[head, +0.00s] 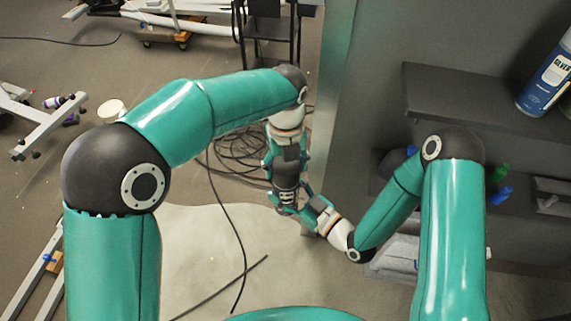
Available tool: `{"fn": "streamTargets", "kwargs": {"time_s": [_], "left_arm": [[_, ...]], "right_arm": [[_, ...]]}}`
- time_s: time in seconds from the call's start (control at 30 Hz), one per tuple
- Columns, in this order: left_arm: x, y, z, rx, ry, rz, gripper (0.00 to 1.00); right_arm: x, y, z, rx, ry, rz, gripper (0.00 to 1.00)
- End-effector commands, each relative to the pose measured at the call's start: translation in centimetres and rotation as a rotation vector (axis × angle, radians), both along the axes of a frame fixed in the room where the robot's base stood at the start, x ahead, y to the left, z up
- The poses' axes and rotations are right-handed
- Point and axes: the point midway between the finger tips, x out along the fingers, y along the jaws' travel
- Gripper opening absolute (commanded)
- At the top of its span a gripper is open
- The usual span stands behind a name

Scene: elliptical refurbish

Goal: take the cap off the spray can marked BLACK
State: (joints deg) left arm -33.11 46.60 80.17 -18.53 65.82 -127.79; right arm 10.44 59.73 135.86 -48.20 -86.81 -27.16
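My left gripper (286,168) hangs downward near the middle of the head view. Its teal fingers lie on both sides of a dark, can-like cylinder (287,182) and appear closed on it. No BLACK marking is readable on it, and I cannot make out its cap clearly. My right gripper (294,200) reaches in from the lower right. Its fingers are at the lower end of the dark cylinder, one on each side. Whether they touch it or are closed on it I cannot tell.
A blue spray can marked SILVER (545,82) stands on the dark shelf (465,100) at the right. Green (499,173) and blue (501,195) small items lie below it. Cables (235,150) lie on the floor behind the grippers. A white tub (111,110) stands at the left.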

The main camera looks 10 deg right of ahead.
Motion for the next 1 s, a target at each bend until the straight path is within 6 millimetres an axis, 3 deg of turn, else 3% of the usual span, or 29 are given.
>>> {"fn": "streamTargets", "kwargs": {"time_s": [0.03, 0.2, 1.0], "left_arm": [[-0.02, -0.13, 0.01, -0.003, 0.0, 0.0, 0.52], [-0.04, -0.19, -0.01, -0.005, 0.0, 0.0, 0.24], [-0.04, -0.38, 0.22, -0.008, -0.001, 0.0, 0.23]], "right_arm": [[-0.02, 0.08, 0.14, 0.001, -0.004, 0.003, 0.0], [-0.05, 0.15, 0.18, 0.001, -0.006, 0.006, 0.0], [-0.16, 0.35, 0.18, 0.0, -0.006, 0.013, 0.0]]}}
